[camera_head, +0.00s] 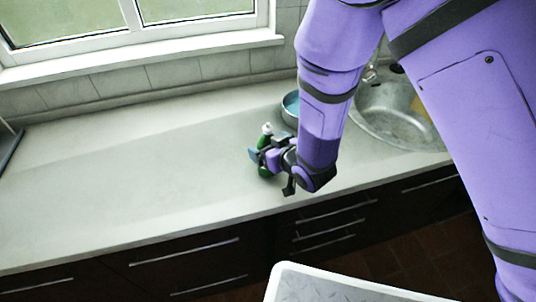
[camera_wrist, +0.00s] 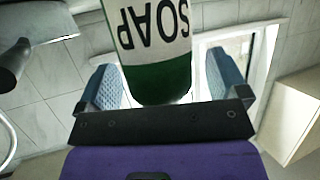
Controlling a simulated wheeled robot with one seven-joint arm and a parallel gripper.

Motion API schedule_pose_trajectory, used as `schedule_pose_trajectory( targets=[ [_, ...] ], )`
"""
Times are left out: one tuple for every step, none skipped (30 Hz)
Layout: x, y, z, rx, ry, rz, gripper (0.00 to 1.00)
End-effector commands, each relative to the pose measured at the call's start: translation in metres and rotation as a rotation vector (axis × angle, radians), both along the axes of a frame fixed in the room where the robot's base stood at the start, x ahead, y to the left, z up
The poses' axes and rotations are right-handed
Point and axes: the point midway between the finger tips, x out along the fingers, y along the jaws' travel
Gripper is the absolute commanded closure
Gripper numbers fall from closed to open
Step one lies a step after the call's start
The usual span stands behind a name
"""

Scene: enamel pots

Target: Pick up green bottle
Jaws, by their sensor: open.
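The green bottle (camera_head: 265,143) stands upright on the pale counter, with a white cap on top. In the wrist view the green bottle (camera_wrist: 158,78) is large and close, with a white label reading SOAP, upside down in the picture. My gripper (camera_head: 268,157) is at the bottle in the head view, partly hiding its middle. In the wrist view my gripper (camera_wrist: 160,85) has its two blue finger pads on either side of the bottle, with a gap showing at each side. The bottle's cap is out of the wrist view.
A blue-grey pot (camera_head: 290,108) stands just behind the bottle, partly hidden by my arm. A round metal sink (camera_head: 398,115) with a tap is to the right. The counter (camera_head: 130,165) is clear to the left. Its front edge runs close in front of my gripper.

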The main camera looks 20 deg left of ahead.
Motion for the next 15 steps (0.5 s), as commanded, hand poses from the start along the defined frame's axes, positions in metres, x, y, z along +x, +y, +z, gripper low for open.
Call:
schedule_pose_trajectory(
  targets=[
    [0.0022, 0.0034, -0.0015, 0.000, -0.001, 0.001, 0.08],
    [0.0030, 0.0044, -0.0020, 0.001, 0.000, 0.001, 0.08],
    [0.0039, 0.0055, -0.0024, 0.001, 0.000, 0.001, 0.08],
    [0.0044, 0.0059, -0.0026, 0.001, 0.000, 0.001, 0.08],
    [0.0046, 0.0060, -0.0026, 0.002, 0.000, 0.001, 0.08],
    [0.0047, 0.0061, -0.0026, 0.001, 0.000, 0.000, 0.08],
    [0.0047, 0.0060, -0.0026, 0.001, 0.000, 0.000, 0.08],
    [0.0046, 0.0059, -0.0026, 0.001, 0.000, 0.000, 0.08],
    [0.0046, 0.0059, -0.0026, 0.001, 0.000, 0.000, 0.08],
    [0.0046, 0.0058, -0.0025, 0.001, 0.000, 0.000, 0.08],
    [0.0046, 0.0058, -0.0025, 0.001, 0.000, 0.000, 0.15],
    [0.0046, 0.0058, -0.0025, 0.001, 0.000, 0.000, 0.24],
    [0.0046, 0.0057, -0.0026, 0.001, 0.000, 0.000, 0.31],
    [0.0046, 0.0058, -0.0025, 0.001, 0.000, 0.000, 0.38],
    [0.0045, 0.0057, -0.0026, 0.001, 0.000, 0.000, 0.47]
  ],
)
